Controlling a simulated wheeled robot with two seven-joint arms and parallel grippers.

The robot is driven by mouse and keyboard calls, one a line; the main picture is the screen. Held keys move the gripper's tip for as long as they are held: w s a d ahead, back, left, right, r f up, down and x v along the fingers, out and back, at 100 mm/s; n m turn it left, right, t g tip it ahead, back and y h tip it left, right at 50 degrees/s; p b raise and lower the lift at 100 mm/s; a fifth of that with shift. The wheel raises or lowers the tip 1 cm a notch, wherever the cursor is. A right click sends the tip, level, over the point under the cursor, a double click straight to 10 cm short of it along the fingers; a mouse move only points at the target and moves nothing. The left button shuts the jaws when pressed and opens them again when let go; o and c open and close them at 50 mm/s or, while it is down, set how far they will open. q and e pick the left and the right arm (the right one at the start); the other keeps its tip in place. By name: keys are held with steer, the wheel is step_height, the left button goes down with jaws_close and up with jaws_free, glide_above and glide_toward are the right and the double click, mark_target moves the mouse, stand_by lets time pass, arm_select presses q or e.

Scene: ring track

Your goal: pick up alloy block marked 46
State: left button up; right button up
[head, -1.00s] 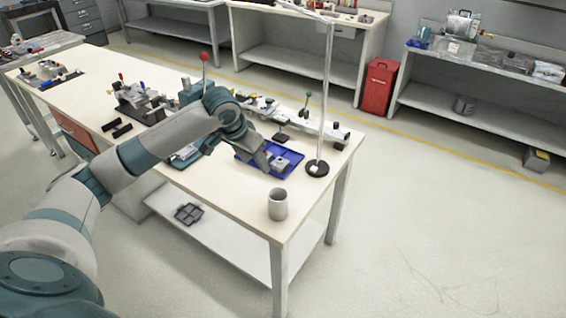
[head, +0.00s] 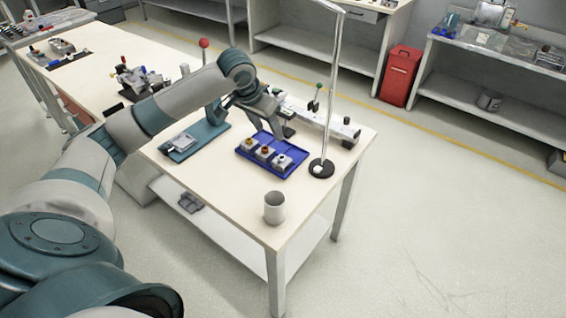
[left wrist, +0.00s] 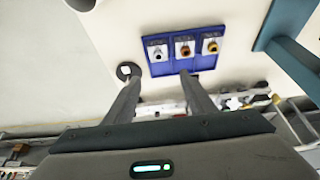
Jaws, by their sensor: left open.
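Three small grey blocks sit in a row in a blue tray (head: 269,168) on the workbench: a left one (head: 248,144), a middle one (head: 264,152) and a right one (head: 281,162). Their tops carry round fittings, orange-brown on two and pale with a dark centre on the right one. No number is readable, so I cannot tell which is marked 46. My left gripper (head: 285,124) is above the tray's far side. In the left wrist view its fingers (left wrist: 161,76) are apart and empty, with the tray (left wrist: 170,69) beyond them. My right gripper is out of view.
A lamp stand with a round black base (head: 321,168) rises just right of the tray. A grey cup (head: 274,208) stands near the front corner. A teal fixture (head: 190,143) is left of the tray, and a rail assembly (head: 340,131) lies behind. The bench front is mostly clear.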

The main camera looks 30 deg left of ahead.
arm_select(q)
steer(key=p, duration=0.3)
glide_above(282, 158)
steer(key=s, duration=0.2)
steer(key=f, duration=1)
steer(key=shift+w+a+f, duration=0.2)
steer(key=shift+a, duration=0.1)
steer(key=shift+w+f, duration=0.15)
steer(key=shift+f, duration=0.4)
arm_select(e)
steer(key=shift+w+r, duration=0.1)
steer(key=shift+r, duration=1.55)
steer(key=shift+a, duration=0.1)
arm_select(q)
steer(key=shift+w+d+f+p, duration=0.1)
steer(key=shift+f+p, duration=0.25)
steer(key=shift+p, duration=0.2)
steer(key=p+x, duration=0.1)
steer(key=x, duration=0.2)
steer(key=shift+f+p, duration=0.3)
steer(key=shift+f, duration=0.45)
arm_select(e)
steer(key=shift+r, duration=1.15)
